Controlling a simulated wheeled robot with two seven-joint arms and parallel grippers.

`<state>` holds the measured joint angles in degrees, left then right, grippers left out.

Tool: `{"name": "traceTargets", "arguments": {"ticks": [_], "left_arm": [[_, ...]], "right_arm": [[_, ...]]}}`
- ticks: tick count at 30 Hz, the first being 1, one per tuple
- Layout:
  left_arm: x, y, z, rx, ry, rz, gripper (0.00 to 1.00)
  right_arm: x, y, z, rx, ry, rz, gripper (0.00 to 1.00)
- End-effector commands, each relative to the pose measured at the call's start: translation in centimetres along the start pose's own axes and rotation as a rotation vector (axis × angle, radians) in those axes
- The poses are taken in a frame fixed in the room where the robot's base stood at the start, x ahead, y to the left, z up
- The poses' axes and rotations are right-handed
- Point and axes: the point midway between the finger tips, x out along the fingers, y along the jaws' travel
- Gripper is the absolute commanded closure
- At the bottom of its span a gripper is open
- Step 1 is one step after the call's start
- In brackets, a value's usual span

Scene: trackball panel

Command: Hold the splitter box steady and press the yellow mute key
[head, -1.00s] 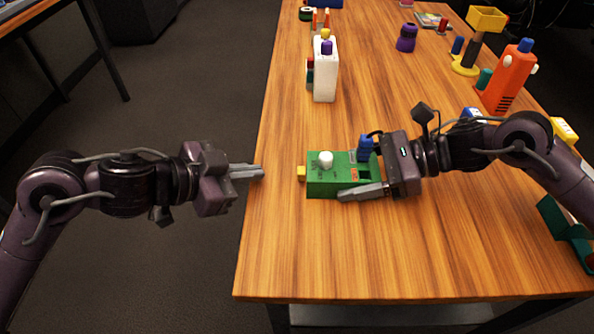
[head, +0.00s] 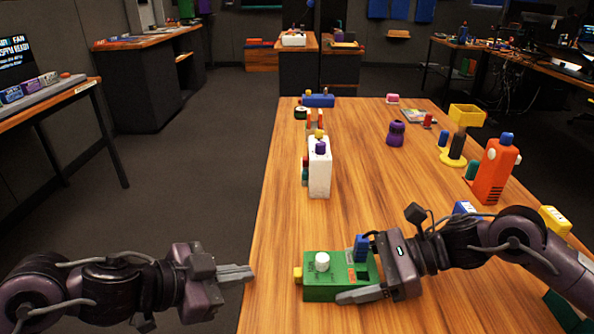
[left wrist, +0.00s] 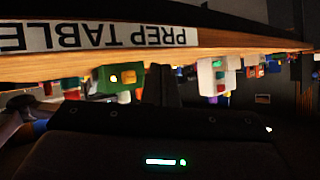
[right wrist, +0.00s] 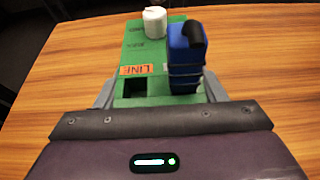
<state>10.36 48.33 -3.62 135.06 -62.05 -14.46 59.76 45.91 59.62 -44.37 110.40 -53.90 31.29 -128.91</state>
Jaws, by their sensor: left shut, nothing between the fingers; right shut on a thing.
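The green splitter box (head: 316,284) lies on the wooden table near its left edge, with a white knob (head: 322,262) and a blue block (head: 361,248) on top. The yellow mute key (head: 298,274) sticks out of its left side. My right gripper (head: 352,277) is shut on the box from the right, one finger along each side, as the right wrist view (right wrist: 158,92) also shows. My left gripper (head: 252,273) is shut and empty, pointing at the key with a clear gap. The left wrist view shows the box (left wrist: 98,82) and key (left wrist: 124,97) upside down.
A white bottle-like box (head: 319,178) stands behind the splitter box. An orange device (head: 494,172), a yellow stand (head: 454,158) and a purple item (head: 396,134) stand further back right. The table (head: 400,215) is bare in the middle.

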Motion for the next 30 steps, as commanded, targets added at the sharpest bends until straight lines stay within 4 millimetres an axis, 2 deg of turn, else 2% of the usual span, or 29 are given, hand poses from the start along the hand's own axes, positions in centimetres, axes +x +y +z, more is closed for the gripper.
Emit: {"name": "traceTargets", "arguments": {"ticks": [30], "left_arm": [[-7.3,-0.5,-2.0,0.001,0.0,-0.001,1.0]], "right_arm": [[0.0,0.0,0.0,-0.001,-0.001,0.0,0.62]]}}
